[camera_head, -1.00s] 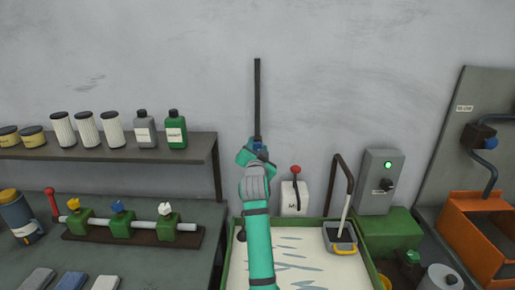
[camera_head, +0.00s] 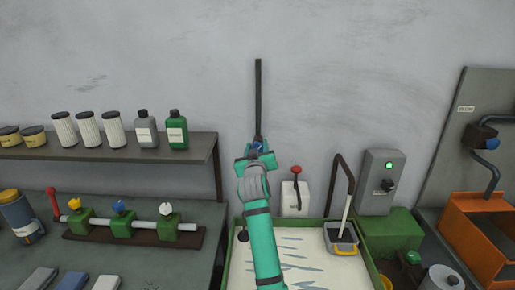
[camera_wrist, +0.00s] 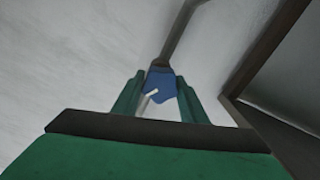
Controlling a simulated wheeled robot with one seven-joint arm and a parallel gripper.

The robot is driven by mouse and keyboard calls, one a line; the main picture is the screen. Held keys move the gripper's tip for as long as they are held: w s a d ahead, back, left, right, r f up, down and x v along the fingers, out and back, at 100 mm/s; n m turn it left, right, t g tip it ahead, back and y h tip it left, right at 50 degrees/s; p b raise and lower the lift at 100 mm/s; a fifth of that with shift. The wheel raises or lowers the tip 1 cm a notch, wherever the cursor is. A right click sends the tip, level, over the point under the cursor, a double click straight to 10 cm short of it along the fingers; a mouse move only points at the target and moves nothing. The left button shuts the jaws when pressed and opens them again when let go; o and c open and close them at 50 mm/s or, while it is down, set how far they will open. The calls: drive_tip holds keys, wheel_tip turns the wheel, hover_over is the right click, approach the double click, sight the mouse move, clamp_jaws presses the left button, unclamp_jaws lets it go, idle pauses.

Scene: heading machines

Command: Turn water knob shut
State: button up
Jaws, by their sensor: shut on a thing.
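A short white mark or bar (camera_wrist: 150,96) shows on the knob.
A shelf (camera_head: 120,146) with bottles and filters is at left, above a bench with a valve manifold (camera_head: 130,227). Below my arm is a green-rimmed tray (camera_head: 372,270).

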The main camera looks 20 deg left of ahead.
drive_tip(key=n, duration=0.7)
drive_tip(key=shift+a+f, duration=0.15)
idle(0.4)
drive_tip(key=o, duration=1)
drive_tip(key=shift+o, duration=0.2)
drive_tip(key=v, duration=1.1)
